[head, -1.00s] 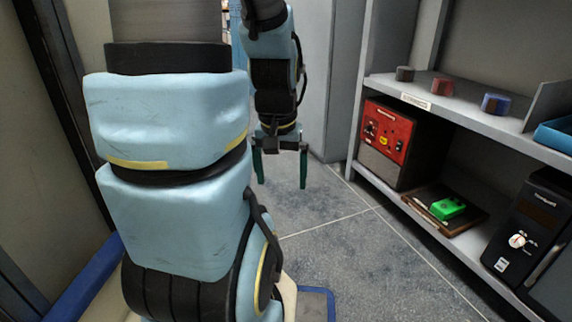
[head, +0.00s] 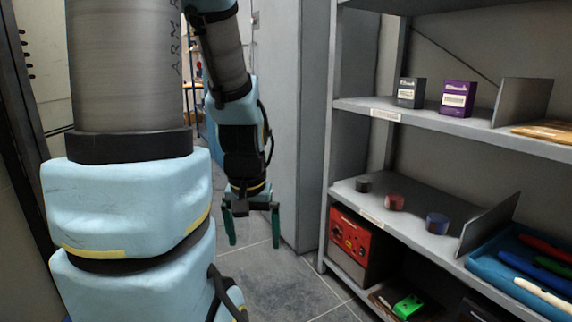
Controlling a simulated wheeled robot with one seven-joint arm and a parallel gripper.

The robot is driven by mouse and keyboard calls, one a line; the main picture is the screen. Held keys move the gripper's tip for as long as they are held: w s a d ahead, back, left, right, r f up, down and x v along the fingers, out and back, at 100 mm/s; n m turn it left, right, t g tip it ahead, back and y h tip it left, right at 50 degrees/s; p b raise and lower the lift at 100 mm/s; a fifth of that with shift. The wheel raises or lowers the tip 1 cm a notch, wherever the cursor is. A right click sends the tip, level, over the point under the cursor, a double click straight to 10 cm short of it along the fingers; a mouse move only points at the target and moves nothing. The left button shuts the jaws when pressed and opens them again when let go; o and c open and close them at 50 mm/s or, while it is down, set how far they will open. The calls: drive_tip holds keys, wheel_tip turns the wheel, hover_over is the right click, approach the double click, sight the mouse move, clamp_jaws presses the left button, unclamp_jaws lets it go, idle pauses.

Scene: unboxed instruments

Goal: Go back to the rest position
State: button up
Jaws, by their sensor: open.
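My gripper (head: 251,225) hangs at the end of my arm, left of the shelf unit. Its two green fingers point down and stand apart, with nothing between them. It is over the grey floor and touches nothing that I can see. My light-blue arm fills the left part of the view.
A grey shelf unit (head: 455,122) stands at the right, holding two small boxes, several round pieces, a blue tray (head: 487,265) with tools, a red instrument (head: 350,238) and a green device (head: 407,306). A grey cabinet wall (head: 285,120) stands behind my gripper. Tiled floor (head: 285,290) below is clear.

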wheel_tip(320, 180, up, 26)
drive_tip(key=p, duration=2.3)
drive_tip(key=shift+f, duration=0.25)
